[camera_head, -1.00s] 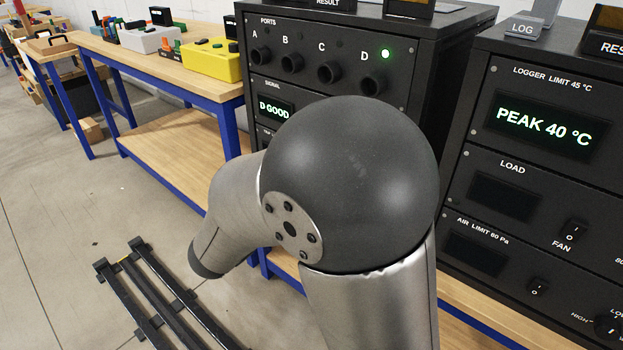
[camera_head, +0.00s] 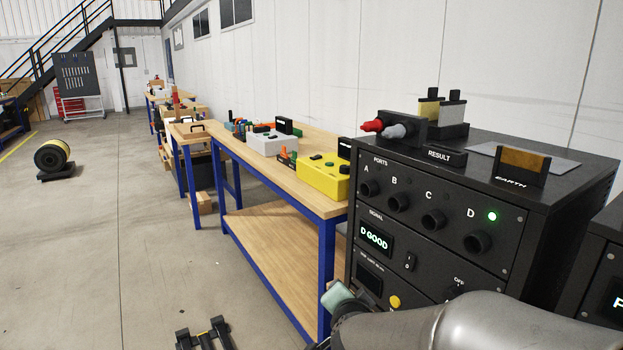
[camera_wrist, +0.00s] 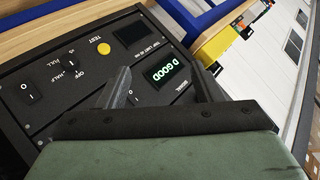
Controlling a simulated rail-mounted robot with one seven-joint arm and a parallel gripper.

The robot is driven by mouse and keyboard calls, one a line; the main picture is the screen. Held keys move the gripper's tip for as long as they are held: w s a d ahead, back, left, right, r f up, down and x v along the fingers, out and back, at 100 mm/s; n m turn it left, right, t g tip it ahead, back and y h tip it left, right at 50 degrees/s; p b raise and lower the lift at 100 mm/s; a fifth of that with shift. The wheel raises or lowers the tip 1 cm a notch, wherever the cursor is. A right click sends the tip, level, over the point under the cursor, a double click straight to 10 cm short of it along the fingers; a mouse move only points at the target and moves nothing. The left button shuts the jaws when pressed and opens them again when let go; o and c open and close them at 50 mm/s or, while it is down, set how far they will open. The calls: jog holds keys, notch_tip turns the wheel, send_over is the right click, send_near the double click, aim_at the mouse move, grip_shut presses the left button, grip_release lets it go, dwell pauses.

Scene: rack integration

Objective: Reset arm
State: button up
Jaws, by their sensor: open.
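My gripper (camera_wrist: 155,88) shows in the wrist view with its two dark fingers spread apart and nothing between them. It faces the front of the black test rack (camera_wrist: 75,75), which appears tilted there. The gap from fingers to panel is hard to judge. In the head view my arm lies across the bottom right, below and in front of the black test rack (camera_head: 560,210); the fingers cannot be made out there. The rack's signal display (camera_head: 377,239) reads "D GOOD", and a green light (camera_head: 492,216) glows above port D.
A wooden bench with blue legs (camera_head: 275,226) stands left of the rack, carrying a yellow box (camera_head: 323,180) and a grey box (camera_head: 272,143). Red and grey plugs (camera_head: 384,128) sit on the rack top. Another black rack (camera_head: 606,270) is at the right edge. Open floor lies left.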

jog(key=s+d+r+n+g+p, duration=0.2)
jog(key=s+d+n+g+p, duration=0.1)
jog(key=s, duration=0.9)
jog(key=s+d+r+n+g+p, duration=0.1)
jog(key=s+d+n+g+p, duration=0.2)
jog(key=s, duration=0.9)
jog(key=n+g+p, duration=0.2)
jog(key=n+g, duration=0.2)
jog(key=g, duration=0.2)
jog(key=shift+s+r+y+p, duration=0.2)
jog(key=shift+r+y+p, duration=0.2)
jog(key=shift+w+d, duration=0.1)
